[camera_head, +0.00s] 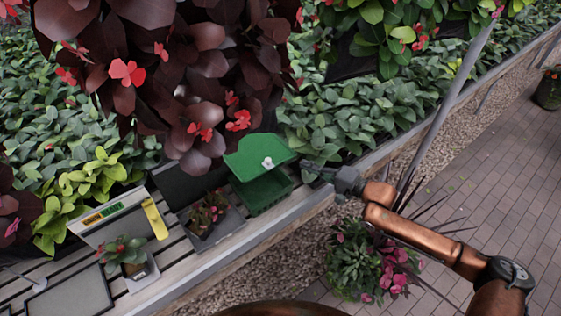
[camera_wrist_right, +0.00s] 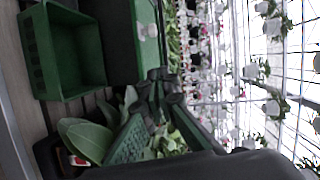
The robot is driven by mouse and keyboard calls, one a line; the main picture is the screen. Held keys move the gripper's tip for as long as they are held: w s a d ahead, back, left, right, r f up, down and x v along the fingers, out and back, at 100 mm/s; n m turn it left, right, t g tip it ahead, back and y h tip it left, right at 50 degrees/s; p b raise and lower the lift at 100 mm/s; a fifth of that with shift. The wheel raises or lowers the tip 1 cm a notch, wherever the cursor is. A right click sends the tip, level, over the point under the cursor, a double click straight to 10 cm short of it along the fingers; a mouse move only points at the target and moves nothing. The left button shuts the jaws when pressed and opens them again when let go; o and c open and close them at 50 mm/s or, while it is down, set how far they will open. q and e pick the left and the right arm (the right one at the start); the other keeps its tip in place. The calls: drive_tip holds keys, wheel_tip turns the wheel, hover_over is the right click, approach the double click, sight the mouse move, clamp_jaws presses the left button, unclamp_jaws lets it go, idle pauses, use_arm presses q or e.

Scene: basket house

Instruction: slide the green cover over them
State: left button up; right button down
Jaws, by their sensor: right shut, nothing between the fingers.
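A green cover (camera_head: 255,152) with a small white piece on it is tilted up over a green crate (camera_head: 268,195) on the slatted bench. In the right wrist view the crate (camera_wrist_right: 35,58) lies at upper left and looks empty where its inside shows. The cover (camera_wrist_right: 121,45) stands beside it. My right gripper (camera_head: 306,164) is shut and empty near the right edge of the cover; I cannot tell if it touches. Its dark fingers also show in the wrist view (camera_wrist_right: 162,82). My left gripper is out of view.
A dark grey box (camera_head: 226,225) with small red-leaved plants stands left of the crate. Dense foliage backs the bench; a slanted pole (camera_head: 447,105) rises behind my arm.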

use_arm(q)
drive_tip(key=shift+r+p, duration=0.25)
drive_tip(key=shift+p, duration=0.05)
use_arm(e)
drive_tip(key=w+a+f, duration=0.1)
drive_tip(key=w+a, duration=0.2)
drive_tip(key=a, duration=0.6)
drive_tip(key=shift+w+a+f, duration=0.2)
drive_tip(key=shift+w+f, duration=0.05)
drive_tip(key=shift+w, duration=0.05)
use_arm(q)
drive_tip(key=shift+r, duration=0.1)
use_arm(e)
drive_tip(key=shift+s, duration=0.1)
